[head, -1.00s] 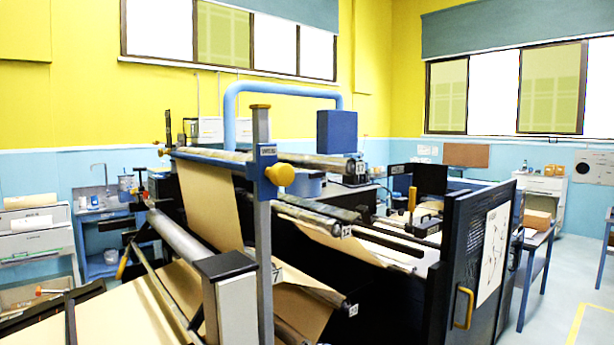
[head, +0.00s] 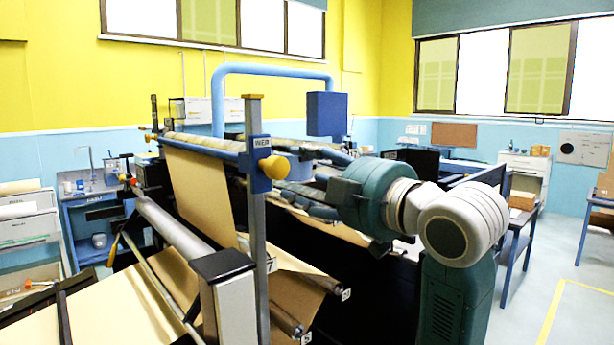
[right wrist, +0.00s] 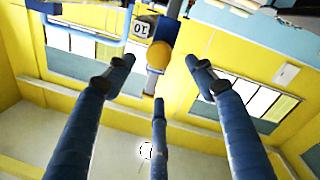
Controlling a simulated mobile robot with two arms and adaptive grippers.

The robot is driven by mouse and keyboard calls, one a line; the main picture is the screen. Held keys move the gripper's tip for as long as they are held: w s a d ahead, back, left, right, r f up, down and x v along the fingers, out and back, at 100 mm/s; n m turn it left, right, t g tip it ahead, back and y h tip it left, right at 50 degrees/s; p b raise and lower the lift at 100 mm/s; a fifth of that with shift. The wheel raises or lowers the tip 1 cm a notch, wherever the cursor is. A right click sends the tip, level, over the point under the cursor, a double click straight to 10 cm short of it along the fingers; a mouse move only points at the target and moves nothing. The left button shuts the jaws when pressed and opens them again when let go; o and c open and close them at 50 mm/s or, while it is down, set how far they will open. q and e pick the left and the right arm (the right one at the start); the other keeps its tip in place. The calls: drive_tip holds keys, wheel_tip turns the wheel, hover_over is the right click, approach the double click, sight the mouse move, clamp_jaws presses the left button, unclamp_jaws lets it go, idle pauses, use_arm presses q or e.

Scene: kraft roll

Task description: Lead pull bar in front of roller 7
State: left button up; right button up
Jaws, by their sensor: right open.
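A blue bar (head: 200,146), probably the pull bar, runs along the top of the hanging brown kraft web (head: 197,190). Its near end meets a blue block on a grey post, with a yellow knob (head: 275,167) beside it. A tag reading 7 (head: 270,265), probably roller 7's, shows lower, partly behind the post; the roller is mostly hidden. My right gripper (head: 290,190) reaches in from the right, near the knob. In the right wrist view its three blue fingers (right wrist: 158,76) are spread and empty, with the yellow knob (right wrist: 159,55) showing between them. My left gripper is out of view.
The grey post (head: 257,220) stands close before the web. A blue overhead pipe (head: 270,68) with a blue box (head: 326,113) rises behind. Lower rollers carry number tags (head: 346,293). Open floor (head: 570,300) lies at the right.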

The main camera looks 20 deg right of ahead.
sight(283, 175)
drive_tip(key=x, duration=1)
drive_tip(key=shift+w, duration=0.2)
clamp_jaws()
drive_tip(key=shift+d+f+b, duration=0.25)
drive_tip(key=shift+f+b, duration=0.05)
drive_tip(key=shift+f, duration=0.4)
drive_tip(key=shift+w+d, duration=0.1)
